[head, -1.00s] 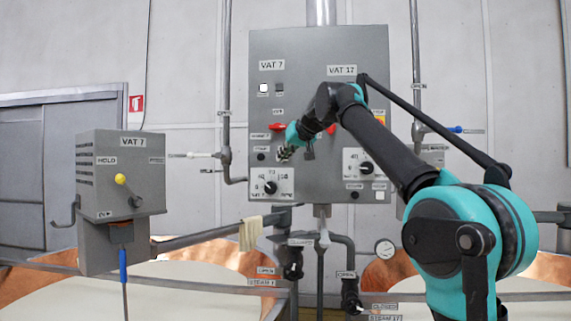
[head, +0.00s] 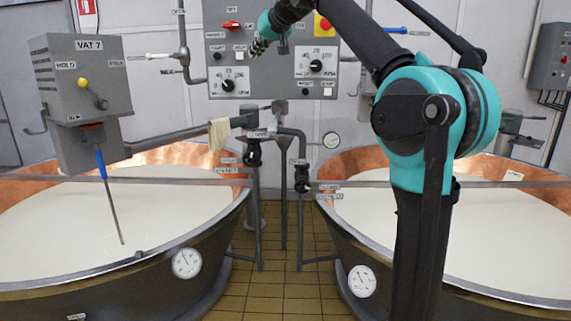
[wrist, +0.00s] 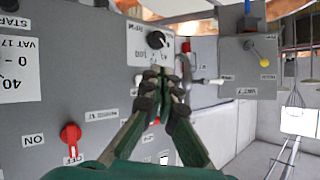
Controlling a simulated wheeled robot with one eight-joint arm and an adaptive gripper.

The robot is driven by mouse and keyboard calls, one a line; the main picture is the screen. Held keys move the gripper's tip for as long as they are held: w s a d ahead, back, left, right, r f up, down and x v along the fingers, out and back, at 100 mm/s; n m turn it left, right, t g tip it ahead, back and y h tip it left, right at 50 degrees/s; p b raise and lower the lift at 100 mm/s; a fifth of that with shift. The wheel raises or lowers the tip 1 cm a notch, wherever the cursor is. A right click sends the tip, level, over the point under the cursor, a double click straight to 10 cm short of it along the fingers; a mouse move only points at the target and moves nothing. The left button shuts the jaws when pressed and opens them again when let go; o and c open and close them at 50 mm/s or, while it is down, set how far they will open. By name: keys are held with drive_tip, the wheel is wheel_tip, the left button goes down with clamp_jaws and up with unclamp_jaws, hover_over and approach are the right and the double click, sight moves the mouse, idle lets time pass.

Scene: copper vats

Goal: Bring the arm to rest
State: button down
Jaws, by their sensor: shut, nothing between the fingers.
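My gripper (head: 258,47) is at the end of my teal and black arm, in front of the grey control panel (head: 270,85). In the wrist view, the dark green fingers of my gripper (wrist: 160,82) meet at their tips, with nothing between them. The panel surface (wrist: 90,95) fills the left and middle there. I cannot tell the exact gap between fingertips and panel. In the head view, a red switch (head: 231,24) is left of and above my gripper. A black dial (head: 228,86) is below it. My arm hides part of the panel's upper right.
A copper vat of white liquid (head: 60,275) stands left, another (head: 500,296) right. The VAT 7 box (head: 82,70) has a yellow-knobbed lever (head: 90,90). A cloth (head: 219,134) hangs on a pipe. Tiled floor (head: 279,270) lies between the vats, with pipes at its back.

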drive_tip(key=s+d+f+m+g+h, duration=0.1)
drive_tip(key=s+d+f, duration=0.3)
drive_tip(key=f, duration=0.8)
drive_tip(key=s+d+f+g+h, duration=0.1)
drive_tip(key=s+d+f+h, duration=0.1)
drive_tip(key=d+f, duration=0.75)
drive_tip(key=s+d+f+m+g+h, duration=0.1)
drive_tip(key=s+d+f, duration=0.2)
drive_tip(key=f, duration=1.1)
drive_tip(key=s+d+f+g+h, duration=0.1)
drive_tip(key=s+d+f, duration=0.3)
drive_tip(key=s+f, duration=0.5)
drive_tip(key=s+d+f+m+g+h, duration=0.1)
drive_tip(key=s+d+f, duration=0.3)
drive_tip(key=s+f, duration=0.5)
drive_tip(key=s+d+f+m+h, duration=0.1)
drive_tip(key=s+d+f, duration=0.3)
drive_tip(key=s+f, duration=0.5)
wheel_tip(320, 180, down, 2)
drive_tip(key=shift+s+d+f+g, duration=0.25)
drive_tip(key=shift+s+g, duration=0.05)
drive_tip(key=shift+g, duration=0.1)
